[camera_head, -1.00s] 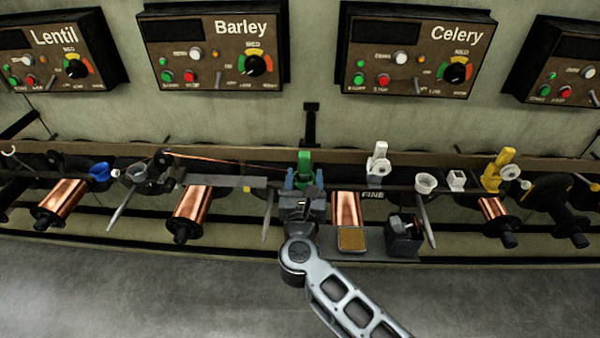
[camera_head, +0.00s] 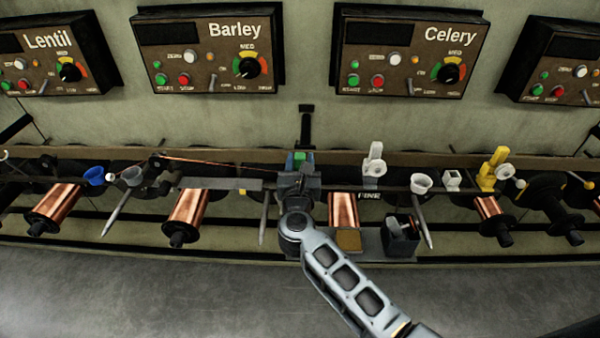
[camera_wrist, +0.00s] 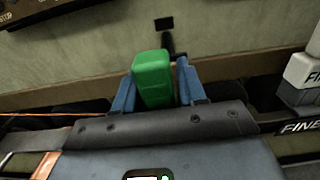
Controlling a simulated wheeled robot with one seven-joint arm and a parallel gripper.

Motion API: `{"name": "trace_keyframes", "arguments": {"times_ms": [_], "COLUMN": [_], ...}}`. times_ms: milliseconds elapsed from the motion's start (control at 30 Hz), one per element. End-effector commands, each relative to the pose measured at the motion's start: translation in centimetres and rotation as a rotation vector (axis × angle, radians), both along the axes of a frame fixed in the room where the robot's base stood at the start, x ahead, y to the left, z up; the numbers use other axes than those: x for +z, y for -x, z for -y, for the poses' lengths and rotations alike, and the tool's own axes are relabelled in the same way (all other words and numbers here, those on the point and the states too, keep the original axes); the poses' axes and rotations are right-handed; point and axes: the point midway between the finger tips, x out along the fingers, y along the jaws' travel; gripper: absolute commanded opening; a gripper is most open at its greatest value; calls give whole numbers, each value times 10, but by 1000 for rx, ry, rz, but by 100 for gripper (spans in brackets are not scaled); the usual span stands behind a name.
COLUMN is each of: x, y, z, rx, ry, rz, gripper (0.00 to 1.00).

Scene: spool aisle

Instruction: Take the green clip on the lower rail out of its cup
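The green clip (camera_head: 300,158) stands on the lower rail, straight ahead of my gripper. Its upper part shows in the wrist view as a green block (camera_wrist: 153,80); its base and cup are hidden behind my gripper. My gripper (camera_head: 301,162) has its two blue fingers on either side of the clip, and they also show in the wrist view (camera_wrist: 157,85). The fingers are very close to the clip's sides. I cannot tell whether they press on it or leave a thin gap.
A white clip (camera_head: 374,160) and a yellow clip (camera_head: 494,168) stand to the right on the rail. Small cups, a blue one (camera_head: 94,176) among them, and copper spools (camera_head: 187,215) line the rail. A copper wire (camera_head: 215,162) runs in from the left. Control panels hang above.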

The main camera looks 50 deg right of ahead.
Motion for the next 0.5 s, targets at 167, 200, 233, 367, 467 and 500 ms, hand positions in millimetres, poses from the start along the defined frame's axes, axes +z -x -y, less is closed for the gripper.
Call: {"name": "trace_keyframes", "arguments": {"times_ms": [167,200,233,367,467,500], "x": [0,0,0,0,0,0], "y": [0,0,0,0,0,0], "z": [0,0,0,0,0,0], "rx": [0,0,0,0,0,0], "ry": [0,0,0,0,1,1], "rz": [0,0,0,0,1,1], "gripper": [23,19,16,4,1,1]}}
